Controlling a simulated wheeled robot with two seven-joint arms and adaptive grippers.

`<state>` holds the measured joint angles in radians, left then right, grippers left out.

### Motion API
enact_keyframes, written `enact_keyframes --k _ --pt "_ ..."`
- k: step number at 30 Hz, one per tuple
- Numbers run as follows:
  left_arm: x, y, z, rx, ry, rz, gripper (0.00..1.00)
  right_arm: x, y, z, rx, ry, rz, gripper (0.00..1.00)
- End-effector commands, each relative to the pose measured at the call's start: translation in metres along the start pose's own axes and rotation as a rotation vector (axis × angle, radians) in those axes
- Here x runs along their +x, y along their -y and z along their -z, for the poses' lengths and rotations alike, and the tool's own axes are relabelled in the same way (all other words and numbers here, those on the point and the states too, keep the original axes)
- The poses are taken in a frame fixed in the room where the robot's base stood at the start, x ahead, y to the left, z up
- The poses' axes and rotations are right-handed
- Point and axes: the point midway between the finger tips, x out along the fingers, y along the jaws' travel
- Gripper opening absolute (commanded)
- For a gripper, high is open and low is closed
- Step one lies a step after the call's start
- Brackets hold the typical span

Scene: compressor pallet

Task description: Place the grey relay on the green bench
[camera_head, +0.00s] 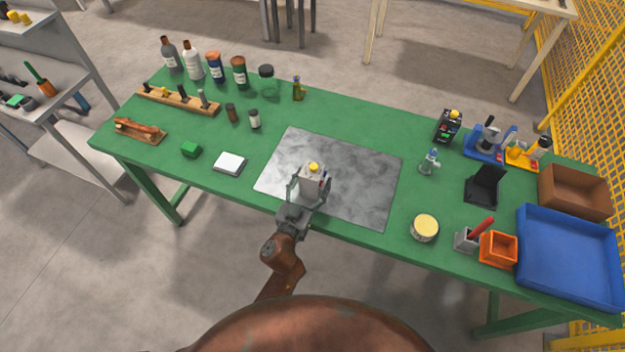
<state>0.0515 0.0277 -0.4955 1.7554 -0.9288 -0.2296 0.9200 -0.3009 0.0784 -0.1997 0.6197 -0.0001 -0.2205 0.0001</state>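The grey relay (312,180), a small grey block with a yellow top, is at the grey metal plate in the middle of the green bench (350,246). My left gripper (309,187) reaches it from the front, with its fingers on both sides of the relay and seemingly shut on it. The relay looks upright. I cannot tell whether it touches the plate or is held just above it; the gripper hides its lower part. My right gripper is not in view.
The metal plate (370,175) is otherwise clear. Bottles (193,62) line the back left. A similar black device (447,129) stands back right.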

Motion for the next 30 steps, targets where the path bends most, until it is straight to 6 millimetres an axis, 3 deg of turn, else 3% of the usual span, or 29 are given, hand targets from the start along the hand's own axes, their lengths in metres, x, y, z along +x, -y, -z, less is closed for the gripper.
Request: enact_keyframes --k 5,18,24,30 --pt "-0.015 0.001 0.002 -0.001 0.002 0.001 0.62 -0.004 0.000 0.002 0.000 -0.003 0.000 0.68" --pt "-0.100 0.000 0.002 -0.001 0.002 0.001 0.62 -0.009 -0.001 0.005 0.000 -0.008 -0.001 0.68" --pt "-0.117 0.000 0.003 0.001 0.000 0.001 0.62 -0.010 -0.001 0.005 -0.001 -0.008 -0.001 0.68" --pt "-0.120 0.000 0.003 0.001 -0.001 0.000 0.62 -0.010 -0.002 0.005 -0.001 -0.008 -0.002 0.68"
